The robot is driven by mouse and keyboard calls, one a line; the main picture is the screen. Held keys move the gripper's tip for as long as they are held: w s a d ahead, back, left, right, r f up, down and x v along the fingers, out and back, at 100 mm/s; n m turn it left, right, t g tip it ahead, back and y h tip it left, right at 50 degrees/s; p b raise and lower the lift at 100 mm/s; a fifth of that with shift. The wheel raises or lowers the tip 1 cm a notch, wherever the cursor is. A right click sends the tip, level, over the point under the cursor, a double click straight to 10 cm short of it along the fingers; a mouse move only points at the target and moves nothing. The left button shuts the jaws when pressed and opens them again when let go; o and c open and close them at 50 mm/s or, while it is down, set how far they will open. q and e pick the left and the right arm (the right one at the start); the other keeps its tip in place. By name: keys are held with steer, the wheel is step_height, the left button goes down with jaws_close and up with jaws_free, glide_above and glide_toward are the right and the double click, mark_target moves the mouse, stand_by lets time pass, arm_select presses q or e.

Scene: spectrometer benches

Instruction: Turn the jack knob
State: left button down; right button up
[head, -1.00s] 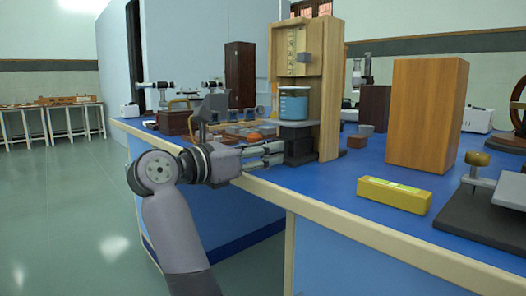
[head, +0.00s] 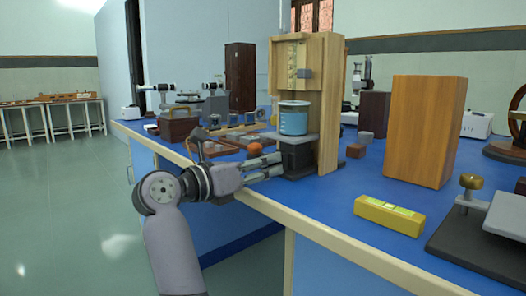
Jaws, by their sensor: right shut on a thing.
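The lab jack (head: 298,158) is a dark block with a grey top plate (head: 290,138), standing at the foot of a tall wooden stand (head: 328,110). A beaker of blue liquid (head: 293,120) rests upright on the plate. My right gripper (head: 280,167) reaches the jack's left side from the bench's front edge. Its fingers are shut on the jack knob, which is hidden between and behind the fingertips. My left gripper is not in view.
A wooden box (head: 425,130), a yellow level (head: 389,215) and a dark instrument with a brass knob (head: 471,182) stand to the right. An orange dome (head: 254,148) lies close behind my fingers. The bench's front edge (head: 310,235) runs beneath my wrist.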

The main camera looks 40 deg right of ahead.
steer(key=shift+n+p, duration=0.5)
steer(key=shift+n, duration=0.1)
steer(key=o, duration=1.2)
step_height(320, 180, up, 10)
